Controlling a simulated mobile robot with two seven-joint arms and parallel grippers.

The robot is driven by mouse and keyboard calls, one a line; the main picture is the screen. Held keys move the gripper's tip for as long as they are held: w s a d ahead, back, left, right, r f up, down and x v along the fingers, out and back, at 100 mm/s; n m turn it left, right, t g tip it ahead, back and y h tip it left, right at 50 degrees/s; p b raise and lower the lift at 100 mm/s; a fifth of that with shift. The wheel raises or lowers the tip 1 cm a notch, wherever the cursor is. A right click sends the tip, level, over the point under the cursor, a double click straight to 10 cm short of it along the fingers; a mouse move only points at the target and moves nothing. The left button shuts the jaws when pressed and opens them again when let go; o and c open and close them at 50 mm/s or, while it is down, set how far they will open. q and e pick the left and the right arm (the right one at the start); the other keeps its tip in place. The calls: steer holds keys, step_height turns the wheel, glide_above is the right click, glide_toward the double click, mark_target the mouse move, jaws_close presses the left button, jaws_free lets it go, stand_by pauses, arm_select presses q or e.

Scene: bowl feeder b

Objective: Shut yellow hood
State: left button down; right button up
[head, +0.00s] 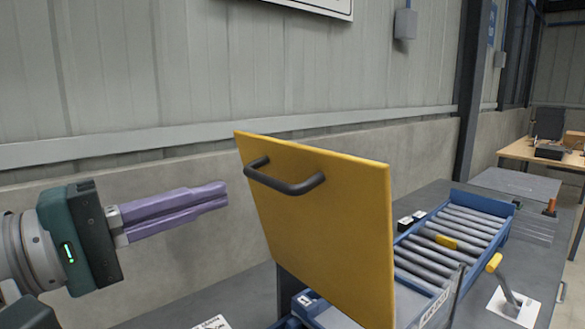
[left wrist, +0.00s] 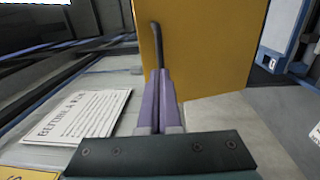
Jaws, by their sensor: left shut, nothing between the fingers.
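The yellow hood (head: 325,215) stands raised and tilted in the middle of the head view, with a dark bar handle (head: 290,182) near its upper edge. My left gripper (head: 222,195) has purple fingers pressed together, empty, a little left of the handle. In the left wrist view the fingers (left wrist: 160,75) point at the hood (left wrist: 210,45), and the handle (left wrist: 157,45) shows right past their tips. My right gripper is not in view.
A blue-framed roller conveyor (head: 455,235) runs behind and right of the hood on a dark grey table (head: 545,260). A lever with a yellow grip (head: 494,262) stands at the right. A wall (head: 140,215) runs along the back. A printed sign (left wrist: 82,115) shows in the left wrist view.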

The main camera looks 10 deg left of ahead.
mark_target(262, 181)
arm_select(q)
steer(key=shift+p+x, duration=0.55)
steer(key=shift+x, duration=1.6)
